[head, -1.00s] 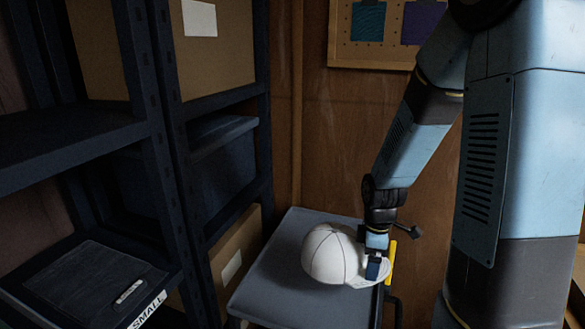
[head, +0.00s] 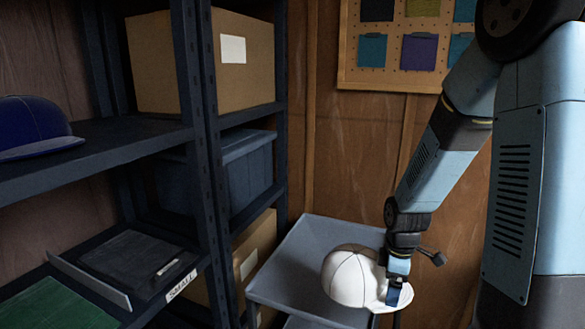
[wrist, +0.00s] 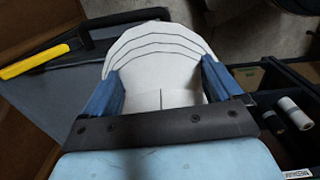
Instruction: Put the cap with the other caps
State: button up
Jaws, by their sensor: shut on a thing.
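A white cap (head: 350,277) is held by its brim in my gripper (head: 397,287), at the right of the grey cart top. In the wrist view the white brim (wrist: 160,55) lies between the two blue fingers of my gripper (wrist: 160,85), which are shut on it. The crown is mostly out of sight in that view. A dark blue cap (head: 32,125) sits on an upper shelf at the far left of the head view, its brim toward the shelf's front edge.
The dark shelf rack (head: 100,150) stands at left. A lower shelf holds a black folded item, a green one (head: 55,305) and a "SMALL" label (head: 181,285). Boxes (head: 200,60) and a blue bin (head: 245,170) fill the rack beside it. The grey cart (head: 310,255) stands below the cap.

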jog(key=w+a+r+m, duration=0.1)
jog(key=w+r+m, duration=0.2)
jog(key=w+m, duration=1.4)
jog(key=w, duration=1)
jog(key=shift+r, duration=0.2)
